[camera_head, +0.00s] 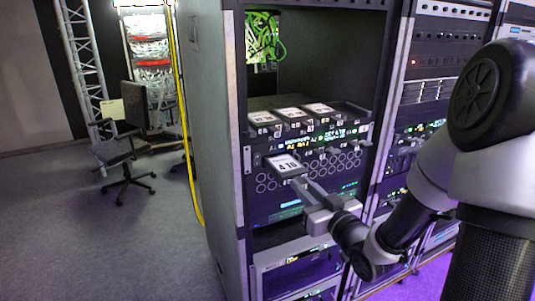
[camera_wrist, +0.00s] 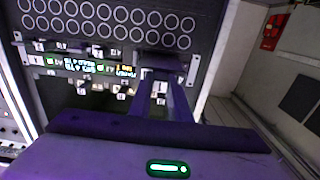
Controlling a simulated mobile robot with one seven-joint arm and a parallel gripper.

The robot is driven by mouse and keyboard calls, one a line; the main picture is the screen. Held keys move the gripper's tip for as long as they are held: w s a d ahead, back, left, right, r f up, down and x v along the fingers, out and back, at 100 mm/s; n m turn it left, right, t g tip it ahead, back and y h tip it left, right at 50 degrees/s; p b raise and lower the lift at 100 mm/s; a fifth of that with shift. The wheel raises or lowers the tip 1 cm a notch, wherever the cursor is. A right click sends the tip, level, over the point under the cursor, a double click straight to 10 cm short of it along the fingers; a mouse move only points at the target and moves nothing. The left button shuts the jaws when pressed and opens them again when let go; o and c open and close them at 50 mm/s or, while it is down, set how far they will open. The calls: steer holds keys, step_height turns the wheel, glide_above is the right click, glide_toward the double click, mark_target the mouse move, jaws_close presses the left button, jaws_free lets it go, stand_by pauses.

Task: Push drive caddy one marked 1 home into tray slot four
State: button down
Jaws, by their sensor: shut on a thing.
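A dark drive caddy with a white label reading about "4 TB" (camera_head: 285,164) is held level in front of the rack. My gripper (camera_head: 308,188) is shut on its near end. In the wrist view, my gripper (camera_wrist: 161,92) shows two dark fingers either side of the caddy (camera_wrist: 160,66), close to the drive tray (camera_wrist: 75,48). The caddy's own number is too small to read surely. In the head view, the tray (camera_head: 350,127) carries several labelled caddies along its top left. Slot four and how far the caddy is in it cannot be made out.
A perforated panel with round holes (camera_head: 345,164) lies below the tray. An open bay with green cables (camera_head: 262,35) is above. More racks stand right (camera_head: 430,90). An office chair (camera_head: 125,150) stands on open floor at left, beyond a yellow cable (camera_head: 176,80).

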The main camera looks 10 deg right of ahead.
steer(key=shift+v, duration=1.05)
steer(key=shift+r+p, duration=0.25)
steer(key=shift+p, duration=0.45)
steer(key=shift+d+p, duration=0.15)
steer(key=shift+p, duration=0.55)
steer(key=shift+s+p, duration=0.25)
steer(key=shift+p, duration=0.5)
steer(key=s+p, duration=0.1)
steer(key=p, duration=0.3)
steer(key=shift+s+d+f, duration=0.1)
steer(key=shift+d+f, duration=0.05)
steer(key=shift+f, duration=0.05)
